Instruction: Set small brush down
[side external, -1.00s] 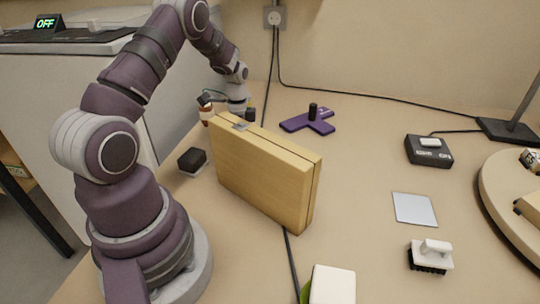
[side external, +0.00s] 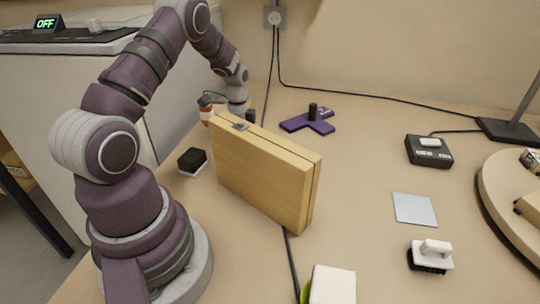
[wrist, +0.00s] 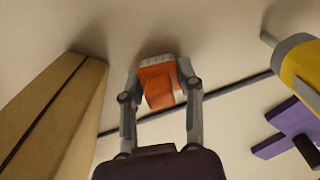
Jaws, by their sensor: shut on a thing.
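The small brush (wrist: 158,84) has an orange body and a pale, whitish edge at its far end. In the wrist view it sits between the two fingers of my gripper (wrist: 160,92), which is shut on it. In the side view my gripper (side external: 222,100) is at the far end of the wooden case, with the brush (side external: 206,115) partly showing to the left of the case's top corner. The case hides the lower part of the gripper and brush. I cannot tell whether the brush touches the bench.
The wooden case (side external: 262,175) stands upright close beside my gripper. A small black block (side external: 192,160) lies to its left. A purple piece with a black knob (side external: 308,122) is to the right. A white brush with black bristles (side external: 430,255) lies front right. A yellow-and-grey object (wrist: 300,62) is in the wrist view.

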